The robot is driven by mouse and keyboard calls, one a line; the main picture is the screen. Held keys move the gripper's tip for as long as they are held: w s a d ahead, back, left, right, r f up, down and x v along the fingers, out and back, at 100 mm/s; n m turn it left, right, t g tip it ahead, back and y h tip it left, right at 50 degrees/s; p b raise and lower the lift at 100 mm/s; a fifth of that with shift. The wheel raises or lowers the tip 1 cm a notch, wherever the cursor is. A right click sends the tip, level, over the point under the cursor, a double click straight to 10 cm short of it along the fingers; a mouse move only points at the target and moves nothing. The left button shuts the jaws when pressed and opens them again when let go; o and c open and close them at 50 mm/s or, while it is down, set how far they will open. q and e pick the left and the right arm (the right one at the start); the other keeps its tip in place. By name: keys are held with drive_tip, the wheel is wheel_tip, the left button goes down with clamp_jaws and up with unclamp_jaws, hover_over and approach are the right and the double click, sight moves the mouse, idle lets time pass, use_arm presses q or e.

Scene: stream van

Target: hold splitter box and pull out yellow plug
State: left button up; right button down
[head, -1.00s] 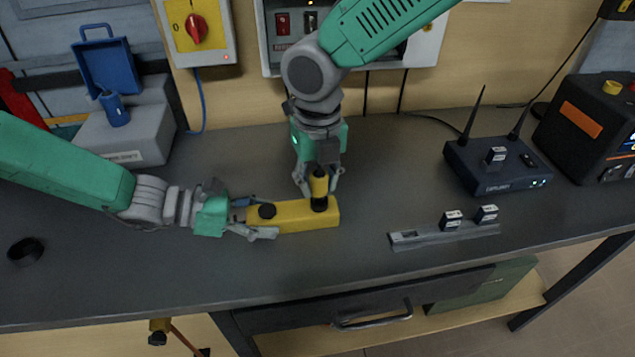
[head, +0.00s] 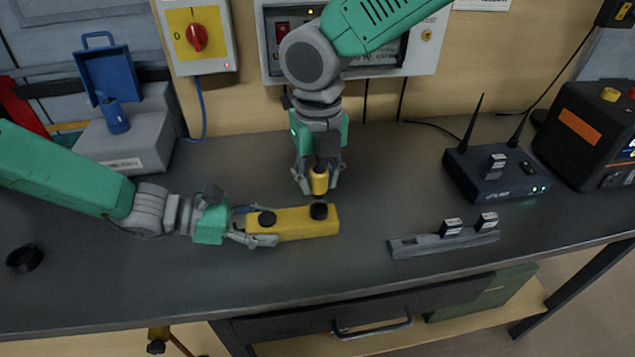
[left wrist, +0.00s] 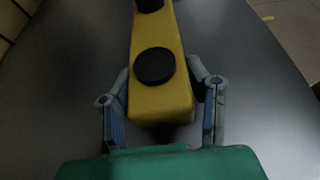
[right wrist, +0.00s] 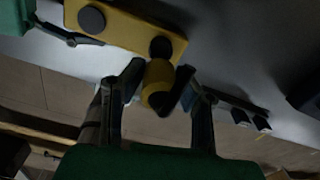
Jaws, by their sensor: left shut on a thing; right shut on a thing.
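The yellow splitter box (head: 300,224) lies on the dark bench, with two round black sockets on its top. It also shows in the left wrist view (left wrist: 160,101) and the right wrist view (right wrist: 128,30). My left gripper (head: 262,238) is shut on the left end of the box, one finger on each side. My right gripper (head: 318,184) is shut on the yellow plug (head: 319,180), just above the right socket (head: 319,211). In the head view the plug looks clear of the socket. The plug shows between the fingers in the right wrist view (right wrist: 158,82).
A grey rail (head: 444,243) with small dark modules lies to the right. A router (head: 495,172) with two antennas stands behind it. A black ring (head: 24,258) lies at the left. A grey case (head: 127,140) with a blue box (head: 108,72) stands back left.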

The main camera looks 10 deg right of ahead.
drive_tip(key=shift+r, duration=0.5)
use_arm(q)
drive_tip(key=o, duration=1.5)
drive_tip(key=shift+c, duration=0.2)
